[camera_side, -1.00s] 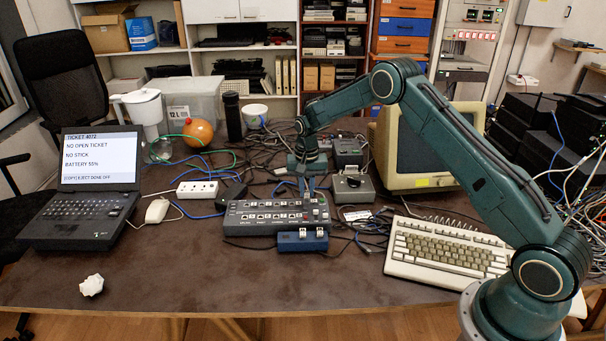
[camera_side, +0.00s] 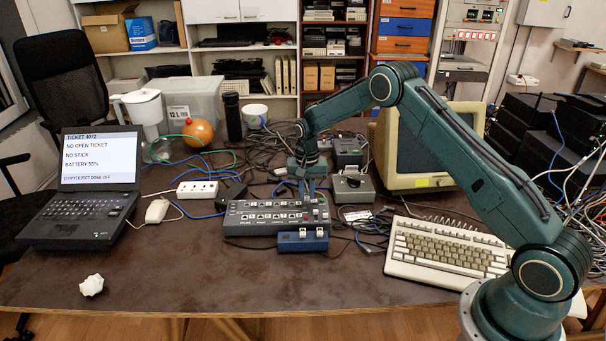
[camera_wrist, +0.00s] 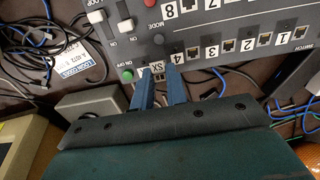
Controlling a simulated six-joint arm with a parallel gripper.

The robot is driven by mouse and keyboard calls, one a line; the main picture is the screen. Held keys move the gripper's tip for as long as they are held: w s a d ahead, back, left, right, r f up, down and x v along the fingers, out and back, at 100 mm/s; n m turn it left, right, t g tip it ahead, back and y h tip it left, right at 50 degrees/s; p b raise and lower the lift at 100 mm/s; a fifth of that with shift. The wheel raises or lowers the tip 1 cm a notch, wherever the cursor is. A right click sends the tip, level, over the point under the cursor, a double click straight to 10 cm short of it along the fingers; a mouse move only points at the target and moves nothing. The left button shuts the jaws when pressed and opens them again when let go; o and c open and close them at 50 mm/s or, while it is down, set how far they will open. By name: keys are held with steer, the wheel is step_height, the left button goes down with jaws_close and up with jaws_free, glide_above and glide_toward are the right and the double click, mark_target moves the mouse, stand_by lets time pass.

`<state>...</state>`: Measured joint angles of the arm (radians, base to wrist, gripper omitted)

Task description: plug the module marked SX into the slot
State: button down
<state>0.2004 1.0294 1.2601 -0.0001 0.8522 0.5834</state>
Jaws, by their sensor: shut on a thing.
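The grey switch box (camera_side: 262,222) lies on the table in the side view, with numbered ports and toggles on top. In the wrist view its panel (camera_wrist: 214,28) fills the upper part. My gripper (camera_side: 306,192) reaches down over the box's far right part. In the wrist view my gripper (camera_wrist: 160,80) has its blue fingers close together around the small module marked SX (camera_wrist: 157,68). The module is at the panel's near edge, beside the port labelled 4. The slot is hidden by the module and fingers, and I cannot tell how deep the module sits.
A blue block (camera_side: 302,242) with two pale pieces stands in front of the box. A grey unit with a knob (camera_side: 353,188) is close on the right, and a keyboard (camera_side: 445,250) farther right. Cables lie behind. The table's front left is mostly clear, with crumpled paper (camera_side: 91,285).

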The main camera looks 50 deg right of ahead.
steer(key=shift+f, duration=0.2)
steer(key=c, duration=1.3)
jaws_free()
step_height(320, 180, up, 14)
steer(key=shift+f, duration=0.1)
